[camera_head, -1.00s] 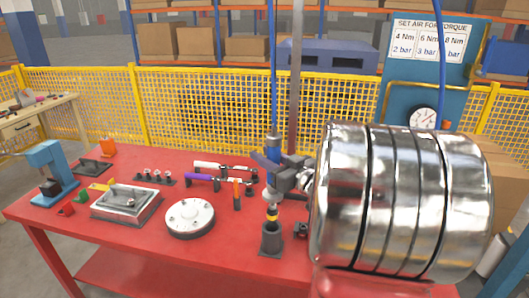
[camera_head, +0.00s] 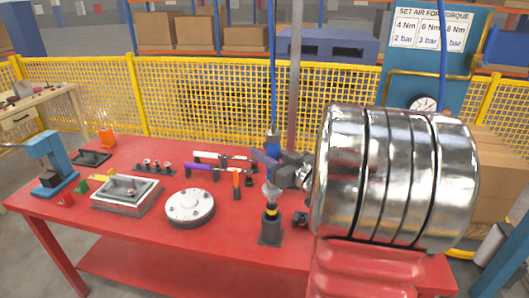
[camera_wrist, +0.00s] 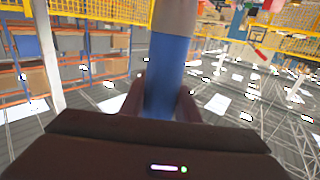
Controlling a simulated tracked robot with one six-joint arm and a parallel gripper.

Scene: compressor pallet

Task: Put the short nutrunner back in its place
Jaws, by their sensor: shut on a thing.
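The short nutrunner (camera_head: 272,142) is a blue tool held roughly upright, with a blue hose rising from its top. My gripper (camera_head: 270,160) is shut on it above the red table. In the wrist view the nutrunner (camera_wrist: 166,75) is a blue cylinder with a tan part, and my gripper (camera_wrist: 162,102) has a finger on each side of it. Directly below in the head view stands a dark holder (camera_head: 270,230). A grey tip and a yellow band show at the holder's top. I cannot tell whether these belong to the nutrunner or the holder.
The red table (camera_head: 130,245) carries a round white-topped disc (camera_head: 189,206), a grey plate fixture (camera_head: 126,193), a purple-handled tool (camera_head: 203,168), an orange-handled tool (camera_head: 236,182) and a blue press (camera_head: 50,162). A yellow mesh fence (camera_head: 210,100) runs behind. The table's right part is hidden.

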